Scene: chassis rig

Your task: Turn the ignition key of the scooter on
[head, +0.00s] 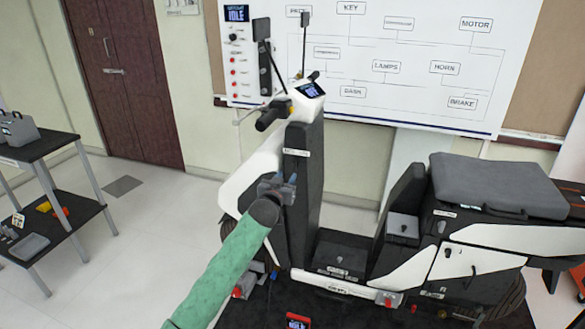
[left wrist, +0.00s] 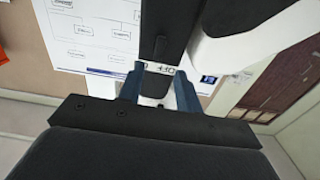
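The white and black scooter (head: 478,268) stands across the middle and right of the head view, handlebar at upper left. Its dark front column (head: 302,200) carries a small pale label (head: 303,153). My left gripper (head: 279,183) is in front of this column, below the label. In the left wrist view, the blue-grey fingers (left wrist: 157,90) are apart, with the dark column and its label (left wrist: 160,68) showing beyond and between them. I see nothing held. I cannot make out the ignition key; the gripper may cover it. My right gripper is not in view.
A whiteboard diagram (head: 400,110) hangs behind the scooter. The handlebar's dark grip (head: 270,117) juts out above my gripper. A two-tier cart (head: 45,148) stands at left. The floor between cart and scooter is clear.

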